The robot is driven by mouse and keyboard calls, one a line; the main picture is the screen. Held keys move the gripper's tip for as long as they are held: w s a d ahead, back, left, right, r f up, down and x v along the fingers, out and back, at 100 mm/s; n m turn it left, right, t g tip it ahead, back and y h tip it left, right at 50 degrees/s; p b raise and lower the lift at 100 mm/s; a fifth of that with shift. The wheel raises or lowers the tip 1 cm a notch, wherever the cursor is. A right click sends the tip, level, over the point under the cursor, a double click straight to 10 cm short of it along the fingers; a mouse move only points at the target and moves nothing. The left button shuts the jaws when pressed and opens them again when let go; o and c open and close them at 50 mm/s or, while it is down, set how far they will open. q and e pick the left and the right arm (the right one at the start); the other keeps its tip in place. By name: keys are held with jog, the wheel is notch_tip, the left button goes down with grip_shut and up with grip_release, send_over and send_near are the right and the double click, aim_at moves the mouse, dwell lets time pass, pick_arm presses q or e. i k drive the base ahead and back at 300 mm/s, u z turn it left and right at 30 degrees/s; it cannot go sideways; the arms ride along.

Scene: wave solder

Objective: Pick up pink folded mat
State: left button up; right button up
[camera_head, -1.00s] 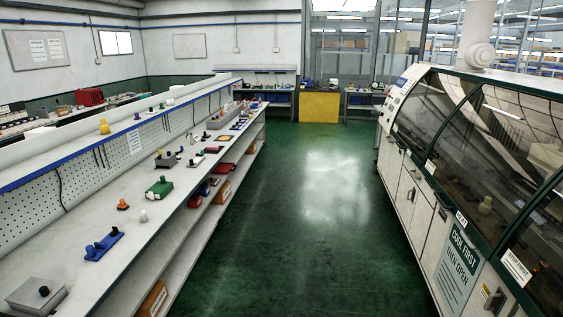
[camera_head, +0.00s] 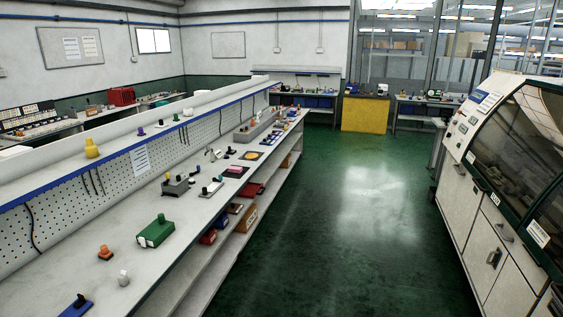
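A small flat pinkish-red item (camera_head: 236,172) with a dark top lies on the long bench (camera_head: 150,205) at left of the aisle. It may be the pink folded mat, but it is too small to be sure. A red flat item (camera_head: 250,189) lies on the shelf under the bench top; I cannot tell whether it is folded. Neither of my grippers is in view.
A green fixture (camera_head: 155,232), an orange knob piece (camera_head: 105,252) and a grey block (camera_head: 177,186) stand on the bench. A yellow cabinet (camera_head: 366,114) stands at the far end. The solder machine (camera_head: 475,215) lines the right side. The green floor (camera_head: 345,240) between is clear.

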aim_at(231, 169)
jog(key=u, duration=0.3)
jog(key=i, duration=2.7)
jog(key=z, duration=0.7)
jog(key=i, duration=3.3)
jog(key=u, duration=3.1)
